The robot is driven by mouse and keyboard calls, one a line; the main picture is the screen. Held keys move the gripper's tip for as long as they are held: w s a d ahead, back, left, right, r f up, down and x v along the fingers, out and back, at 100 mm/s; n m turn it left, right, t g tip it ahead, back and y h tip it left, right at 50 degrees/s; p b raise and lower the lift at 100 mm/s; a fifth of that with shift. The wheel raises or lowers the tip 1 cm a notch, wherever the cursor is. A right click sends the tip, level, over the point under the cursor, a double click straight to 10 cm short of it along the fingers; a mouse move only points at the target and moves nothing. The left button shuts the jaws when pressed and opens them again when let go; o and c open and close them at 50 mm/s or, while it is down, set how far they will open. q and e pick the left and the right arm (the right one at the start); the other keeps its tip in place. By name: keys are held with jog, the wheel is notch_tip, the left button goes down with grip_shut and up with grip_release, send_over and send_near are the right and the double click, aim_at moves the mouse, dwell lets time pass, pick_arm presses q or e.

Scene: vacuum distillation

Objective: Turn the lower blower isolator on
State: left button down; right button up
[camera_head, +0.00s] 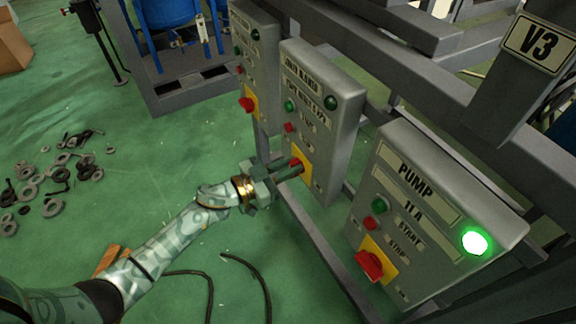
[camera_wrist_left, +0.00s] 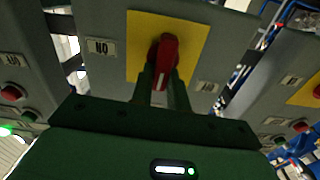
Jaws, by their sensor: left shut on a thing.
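The middle grey control box (camera_head: 338,130) carries a label that seems to read "… BLOWER", a dark lamp, green and red buttons and a red isolator handle (camera_head: 295,162) on a yellow plate. My left gripper (camera_head: 289,171) reaches it from the lower left and is shut on this handle. In the left wrist view the red handle (camera_wrist_left: 168,50) stands roughly upright between the green fingers (camera_wrist_left: 158,88), on the yellow plate (camera_wrist_left: 143,33). A small label left of the plate looks like "NO", perhaps upside down. My right gripper is not in view.
The pump box (camera_head: 420,190) at the right has a lit green lamp (camera_head: 474,242) and a red isolator (camera_head: 369,265). Another box (camera_head: 257,60) stands behind left. Grey frame rails surround the boxes. Loose rings (camera_head: 48,207) and a black cable (camera_head: 262,280) lie on the green floor.

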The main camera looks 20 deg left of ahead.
pick_arm(q)
jog(key=shift+s+d+f+m+b, duration=0.2)
jog(key=shift+f+m+b, duration=0.1)
jog(key=shift+m, duration=2.6)
jog(key=shift+s+d+f+m+b, duration=0.15)
jog(key=shift+f+m+b, duration=0.15)
jog(key=shift+m, duration=2.6)
jog(key=shift+s+d+f+m+b, duration=0.2)
jog(key=shift+f+m, duration=0.1)
jog(key=shift+m, duration=2.6)
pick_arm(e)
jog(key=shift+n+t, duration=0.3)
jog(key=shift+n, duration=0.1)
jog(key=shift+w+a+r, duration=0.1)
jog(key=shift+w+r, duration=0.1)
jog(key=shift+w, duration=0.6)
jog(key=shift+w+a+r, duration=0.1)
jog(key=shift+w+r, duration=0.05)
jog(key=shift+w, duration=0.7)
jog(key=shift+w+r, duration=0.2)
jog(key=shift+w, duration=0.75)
pick_arm(q)
jog(key=c, duration=1.4)
grip_release()
jog(key=shift+o, duration=0.2)
jog(key=shift+r, duration=0.1)
